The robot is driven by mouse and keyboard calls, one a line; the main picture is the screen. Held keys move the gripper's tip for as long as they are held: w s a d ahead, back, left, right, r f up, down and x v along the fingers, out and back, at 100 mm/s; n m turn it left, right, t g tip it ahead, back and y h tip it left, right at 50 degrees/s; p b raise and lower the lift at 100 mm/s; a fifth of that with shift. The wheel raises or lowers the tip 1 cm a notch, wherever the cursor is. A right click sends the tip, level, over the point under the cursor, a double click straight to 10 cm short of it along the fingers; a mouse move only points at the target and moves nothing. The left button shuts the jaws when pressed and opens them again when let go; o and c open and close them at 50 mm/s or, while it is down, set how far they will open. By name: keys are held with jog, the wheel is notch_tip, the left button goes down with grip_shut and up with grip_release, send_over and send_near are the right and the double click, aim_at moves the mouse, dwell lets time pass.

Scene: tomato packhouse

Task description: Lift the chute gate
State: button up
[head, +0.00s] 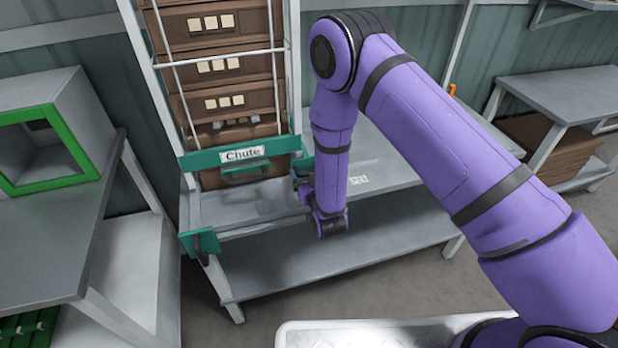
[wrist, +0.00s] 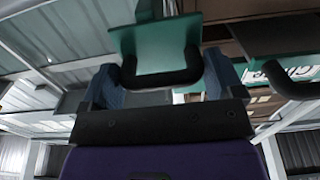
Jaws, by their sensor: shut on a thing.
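The green chute gate (head: 196,161) lies across the front of the brown crate stack, with a white "Chute" label and a dark handle below it. It also shows at the right edge of the wrist view (wrist: 268,47), apart from my fingers. My gripper (head: 304,191) is just right of the gate in the head view. In the wrist view my gripper (wrist: 163,82) is shut on the black handle (wrist: 160,77) of a separate green plate (wrist: 152,45). In the head view that plate is mostly hidden behind my gripper.
Brown crates (head: 221,45) are stacked between white posts above the grey bench (head: 385,165). Another green plate (head: 203,241) is at the bench's left front. A green-framed box (head: 68,82) stands on the left table. A pale tray (head: 375,333) is at the bottom.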

notch_tip(320, 180, up, 9)
jog(key=shift+w+r, duration=0.1)
jog(key=shift+r, duration=0.1)
dwell(0.3)
jog(key=o, duration=1.1)
jog(key=shift+r, duration=0.1)
jog(key=shift+c, duration=0.2)
jog(key=shift+s+d, duration=0.1)
jog(key=shift+s, duration=0.25)
jog(key=v, duration=1)
